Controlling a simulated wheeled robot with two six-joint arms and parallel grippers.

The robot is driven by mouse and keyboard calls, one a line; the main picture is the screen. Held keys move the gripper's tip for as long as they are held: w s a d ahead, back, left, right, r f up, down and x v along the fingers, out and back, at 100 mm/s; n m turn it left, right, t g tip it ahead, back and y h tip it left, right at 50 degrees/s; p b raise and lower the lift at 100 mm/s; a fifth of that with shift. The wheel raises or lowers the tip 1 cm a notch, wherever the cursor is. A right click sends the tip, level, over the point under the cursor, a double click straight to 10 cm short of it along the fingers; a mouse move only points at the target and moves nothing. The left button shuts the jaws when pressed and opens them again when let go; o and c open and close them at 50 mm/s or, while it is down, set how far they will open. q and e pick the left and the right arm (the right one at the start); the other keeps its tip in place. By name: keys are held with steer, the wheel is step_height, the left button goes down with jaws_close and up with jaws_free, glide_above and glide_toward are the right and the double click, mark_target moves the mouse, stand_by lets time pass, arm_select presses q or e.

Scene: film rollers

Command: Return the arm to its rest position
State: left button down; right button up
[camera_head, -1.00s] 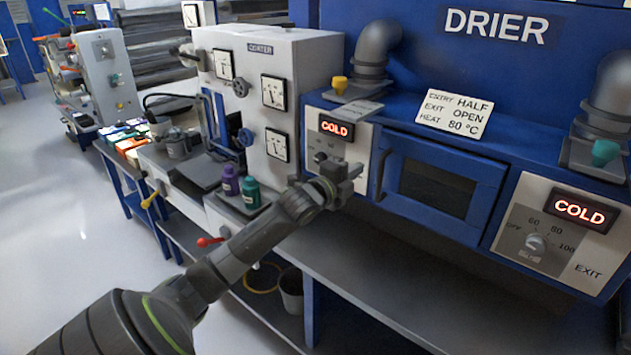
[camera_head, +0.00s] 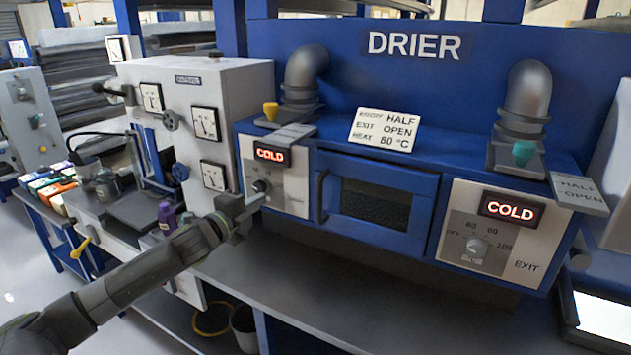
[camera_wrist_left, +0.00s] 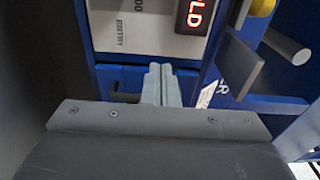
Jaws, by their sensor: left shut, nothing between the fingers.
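My left arm comes in from the lower left in the head view. The entry panel (camera_wrist_left: 135,28) lies beyond the fingertips there, tilted in the picture. I cannot tell whether the gripper touches the panel. My right gripper is not in view.
The blue drier (camera_head: 410,75) fills the right, with COLD displays at entry (camera_head: 270,153) and exit (camera_head: 511,209). The grey coater (camera_head: 235,85) and a purple bottle (camera_head: 167,216) stand to the left. The grey shelf (camera_head: 330,290) below the drier looks clear.

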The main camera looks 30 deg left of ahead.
arm_select(q)
steer(key=s+d+f+n+g+y, duration=0.1)
steer(key=s+d+f+n+g, duration=0.1)
steer(key=s+d+f+n, duration=0.3)
steer(key=s+f+n+g+y, duration=0.15)
steer(key=s+f, duration=0.25)
steer(key=f, duration=0.4)
steer(key=s+d+f+n+g+y, duration=0.1)
steer(key=s+d+f+n+g, duration=0.25)
steer(key=f, duration=0.25)
steer(key=s+d+f+n+g, duration=0.2)
steer(key=s+d+n, duration=0.1)
steer(key=s, duration=0.4)
steer(key=s+d+f+n+g+h, duration=0.1)
steer(key=s+d+f+n+g, duration=0.25)
steer(key=s, duration=0.35)
steer(key=s+d+f+n+g, duration=0.2)
steer(key=s+d, duration=0.2)
steer(key=s, duration=0.3)
step_height(320, 180, down, 24)
steer(key=a+g, duration=0.1)
steer(key=a, duration=0.1)
steer(key=s+d+f+g+h, duration=0.1)
steer(key=s+f, duration=1.5)
steer(key=shift+d+f, duration=0.2)
steer(key=shift+d, duration=0.05)
